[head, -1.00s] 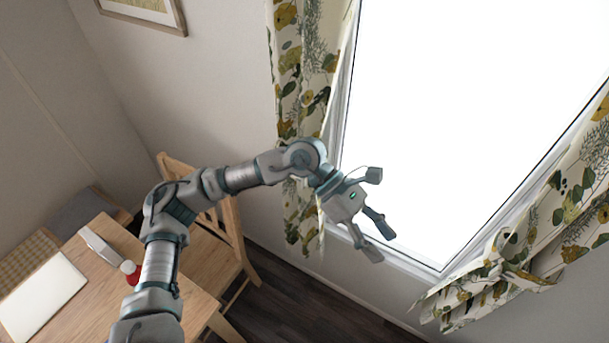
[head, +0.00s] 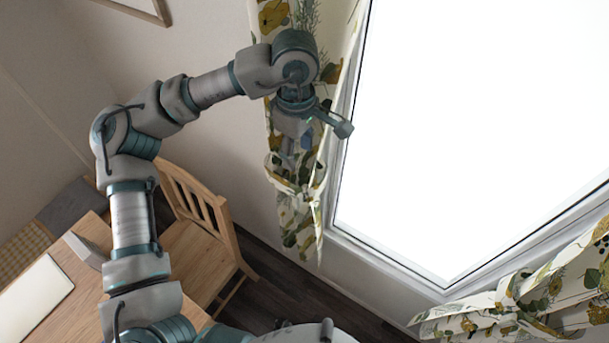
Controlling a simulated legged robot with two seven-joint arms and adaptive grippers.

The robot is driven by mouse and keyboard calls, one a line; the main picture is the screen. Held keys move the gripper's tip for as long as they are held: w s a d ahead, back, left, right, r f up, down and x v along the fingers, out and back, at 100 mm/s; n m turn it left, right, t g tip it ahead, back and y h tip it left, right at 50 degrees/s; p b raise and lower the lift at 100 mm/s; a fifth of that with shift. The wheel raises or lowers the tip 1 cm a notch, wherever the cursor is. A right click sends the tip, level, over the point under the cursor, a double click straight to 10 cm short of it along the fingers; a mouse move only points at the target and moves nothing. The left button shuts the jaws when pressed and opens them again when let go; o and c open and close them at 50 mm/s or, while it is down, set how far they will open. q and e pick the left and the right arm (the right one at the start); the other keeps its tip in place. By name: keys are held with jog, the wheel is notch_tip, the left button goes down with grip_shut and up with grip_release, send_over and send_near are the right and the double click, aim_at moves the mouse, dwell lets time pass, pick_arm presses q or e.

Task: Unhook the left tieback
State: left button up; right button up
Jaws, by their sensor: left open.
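The left curtain (head: 303,222), cream with yellow and green leaf print, hangs at the left side of the bright window. The left tieback (head: 296,187) is a band of the same print that gathers it low down. My left gripper (head: 313,134) is open in front of the curtain, a little above the tieback in the picture. One finger shows clear on the window side; the other is partly hidden against the cloth. I see no contact with the tieback, and its hook cannot be made out. My right gripper is out of view.
The right curtain (head: 570,290) is gathered by its own tieback (head: 507,306). A wooden chair (head: 205,240) and a table (head: 75,310) with a white laptop-like slab (head: 35,297) stand at the lower left, below my left arm. The floor under the window looks clear.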

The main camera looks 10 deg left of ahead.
pick_arm(q)
send_near(299, 194)
notch_tip(299, 194, down, 9)
jog(key=shift+s+f+p, duration=0.15)
jog(key=shift+s+p, duration=0.05)
jog(key=shift+p, duration=0.5)
jog(key=shift+f, duration=0.5)
grip_shut()
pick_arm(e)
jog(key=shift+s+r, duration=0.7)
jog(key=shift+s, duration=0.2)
